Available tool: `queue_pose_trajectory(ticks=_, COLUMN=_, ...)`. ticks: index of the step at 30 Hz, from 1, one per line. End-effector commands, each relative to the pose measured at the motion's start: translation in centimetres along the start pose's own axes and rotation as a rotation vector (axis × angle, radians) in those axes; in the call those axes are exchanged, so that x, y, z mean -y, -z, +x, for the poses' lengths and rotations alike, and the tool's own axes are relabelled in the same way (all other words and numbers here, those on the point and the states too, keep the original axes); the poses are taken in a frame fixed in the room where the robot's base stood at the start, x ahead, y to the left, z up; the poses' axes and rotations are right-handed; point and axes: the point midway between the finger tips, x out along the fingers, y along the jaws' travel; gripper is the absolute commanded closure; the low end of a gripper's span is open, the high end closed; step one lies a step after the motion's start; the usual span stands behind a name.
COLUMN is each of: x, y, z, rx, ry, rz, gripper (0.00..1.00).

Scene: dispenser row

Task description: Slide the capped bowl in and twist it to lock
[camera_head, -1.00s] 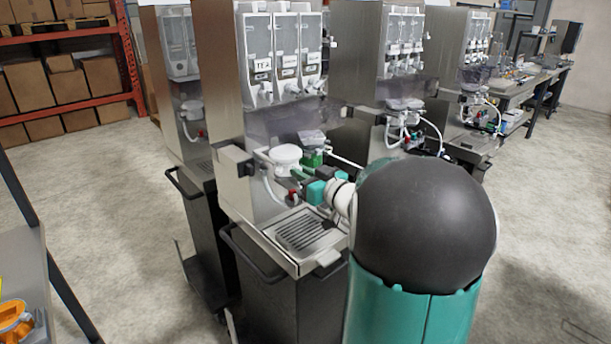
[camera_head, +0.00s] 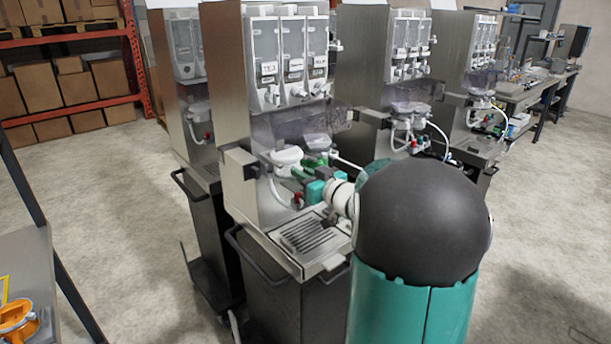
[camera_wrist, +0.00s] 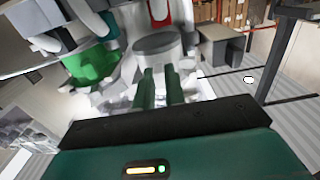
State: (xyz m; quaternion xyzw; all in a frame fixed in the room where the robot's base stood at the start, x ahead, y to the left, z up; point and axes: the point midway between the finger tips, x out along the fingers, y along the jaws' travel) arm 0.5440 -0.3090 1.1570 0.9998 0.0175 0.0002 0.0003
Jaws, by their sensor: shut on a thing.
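The capped bowl (camera_head: 286,156), white with a round lid, is at the front of the nearest dispenser (camera_head: 262,185), below its canisters and above the drip tray. In the wrist view the grey-topped, pale bowl (camera_wrist: 158,46) is just beyond my fingertips. My gripper (camera_head: 294,170) reaches it from the right in the head view. In the wrist view my gripper (camera_wrist: 161,73) has its two green fingers close together against the bowl's side, shut on it. The contact and the bowl's mount are partly hidden, so I cannot tell whether it is seated.
A green bowl (camera_wrist: 90,65) is close beside the held one. A white hose and a red fitting (camera_head: 297,199) are near the gripper. The drip tray (camera_head: 310,238) below is clear. More dispensers (camera_head: 385,80) stand behind to the right. Open floor lies left.

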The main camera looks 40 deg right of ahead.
Motion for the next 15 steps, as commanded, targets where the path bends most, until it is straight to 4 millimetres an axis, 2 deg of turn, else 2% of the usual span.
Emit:
queue_pose_trajectory(ticks=6, x=0.02, y=-0.02, z=0.82, rx=-0.001, ry=0.001, rz=0.001, gripper=1.0)
queue_pose_trajectory(ticks=15, x=0.01, y=-0.01, z=0.94, rx=0.0, ry=0.0, rz=0.0, gripper=1.0)
